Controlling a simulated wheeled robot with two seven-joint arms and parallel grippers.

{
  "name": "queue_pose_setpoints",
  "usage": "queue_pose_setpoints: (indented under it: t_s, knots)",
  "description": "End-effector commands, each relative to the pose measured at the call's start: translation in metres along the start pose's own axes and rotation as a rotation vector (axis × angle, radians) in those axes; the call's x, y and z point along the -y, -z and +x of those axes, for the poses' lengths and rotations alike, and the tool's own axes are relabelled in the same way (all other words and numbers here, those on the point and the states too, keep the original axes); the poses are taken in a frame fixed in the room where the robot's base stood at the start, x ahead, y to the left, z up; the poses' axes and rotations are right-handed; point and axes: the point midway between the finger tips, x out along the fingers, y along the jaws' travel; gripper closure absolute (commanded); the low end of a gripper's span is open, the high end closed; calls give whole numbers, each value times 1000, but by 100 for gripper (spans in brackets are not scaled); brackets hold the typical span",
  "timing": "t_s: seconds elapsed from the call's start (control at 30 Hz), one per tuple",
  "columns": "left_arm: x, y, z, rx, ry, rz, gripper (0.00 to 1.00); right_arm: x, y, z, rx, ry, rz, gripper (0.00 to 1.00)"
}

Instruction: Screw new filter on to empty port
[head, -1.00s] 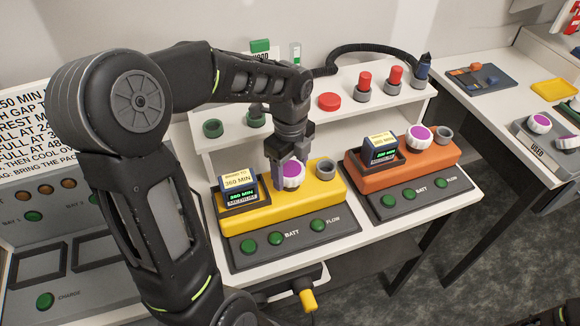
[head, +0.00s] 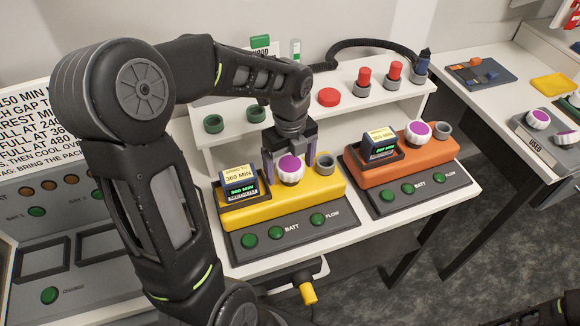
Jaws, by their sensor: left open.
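The yellow unit (head: 255,209) carries a white filter with a purple face (head: 290,168) on one port and a bare grey port (head: 325,163) to its right. My left gripper (head: 289,169) is open, with its fingers apart on either side of that filter. I cannot tell if a finger touches it. The orange unit (head: 390,172) has a similar purple-faced filter (head: 418,132) and a bare grey port (head: 443,131). My right gripper is not in view.
On the right table, a tray marked USED (head: 535,147) holds purple-faced filters (head: 538,119). A yellow-ended part (head: 306,290) hangs below the bench's front edge.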

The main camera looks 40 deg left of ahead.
Motion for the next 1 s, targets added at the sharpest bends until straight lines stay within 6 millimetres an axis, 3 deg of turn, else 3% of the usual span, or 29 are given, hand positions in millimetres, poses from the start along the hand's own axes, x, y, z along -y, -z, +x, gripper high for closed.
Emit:
queue_pose_setpoints:
  t_s: [0.27, 1.0]
  knots:
    - [0, 0, 1, 0, 1, -160, 13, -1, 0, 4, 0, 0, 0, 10]
    - [0, 0, 1, 0, 1, -1158, 13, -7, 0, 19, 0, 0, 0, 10]
